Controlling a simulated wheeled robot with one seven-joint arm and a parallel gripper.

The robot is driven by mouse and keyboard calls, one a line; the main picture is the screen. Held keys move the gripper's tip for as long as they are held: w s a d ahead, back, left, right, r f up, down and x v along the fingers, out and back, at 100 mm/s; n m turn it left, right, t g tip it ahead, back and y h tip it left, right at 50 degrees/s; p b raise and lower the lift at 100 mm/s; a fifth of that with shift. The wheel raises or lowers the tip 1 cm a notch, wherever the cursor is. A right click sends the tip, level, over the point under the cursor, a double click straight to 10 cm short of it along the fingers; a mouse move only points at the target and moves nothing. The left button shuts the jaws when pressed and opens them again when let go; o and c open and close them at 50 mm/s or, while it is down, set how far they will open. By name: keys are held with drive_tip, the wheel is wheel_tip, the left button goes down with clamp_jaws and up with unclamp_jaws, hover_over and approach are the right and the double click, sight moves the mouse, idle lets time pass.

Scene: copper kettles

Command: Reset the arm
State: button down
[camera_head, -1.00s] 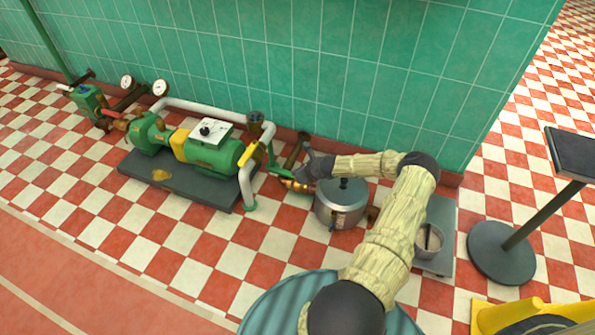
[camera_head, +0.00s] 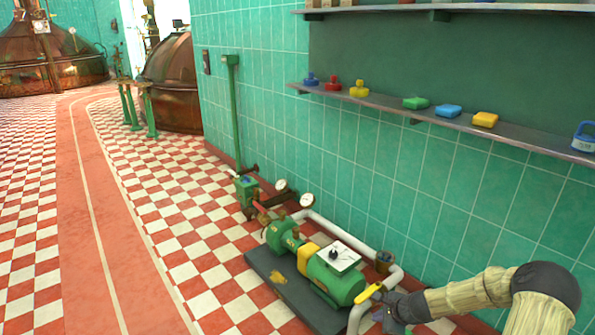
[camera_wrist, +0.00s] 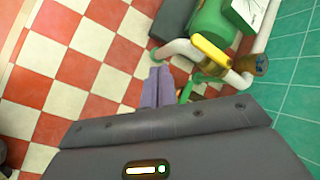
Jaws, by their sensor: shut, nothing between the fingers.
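My gripper (camera_head: 378,317) is at the lower right in the head view, at the end of my sleeved arm, near the outlet end of the green pump (camera_head: 337,281). In the wrist view my gripper (camera_wrist: 159,72) is shut, its fingers together and nothing between them, over the checkered floor. The yellow valve handle (camera_wrist: 211,53) and white pipe (camera_wrist: 178,47) lie just beyond the fingertips in that view. I cannot tell whether the gripper touches them.
A tiled wall (camera_head: 375,180) runs along the right with a shelf (camera_head: 440,123) of small coloured items. Copper kettles (camera_head: 172,84) stand at the far left. The red lane (camera_head: 92,205) and checkered floor are clear at left.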

drive_tip(key=s+a+r+n+g+h+p, duration=0.1)
drive_tip(key=s+a+r+n+p, duration=0.15)
drive_tip(key=s+r+n, duration=0.5)
drive_tip(key=s+a+r+n+g+h+p, duration=0.15)
drive_tip(key=s+a+r+n, duration=0.3)
drive_tip(key=s+r, duration=0.55)
drive_tip(key=s+a+r+n+g+h+p, duration=0.1)
drive_tip(key=s+a+r+n+h, duration=0.15)
drive_tip(key=s+r+n, duration=0.65)
wheel_tip(320, 180, up, 39)
drive_tip(key=m+p, duration=0.1)
drive_tip(key=p, duration=3.6)
drive_tip(key=shift+w+m+y+p, duration=0.3)
drive_tip(key=shift+w+y, duration=0.1)
drive_tip(key=shift+w, duration=0.05)
drive_tip(key=shift+f, duration=0.15)
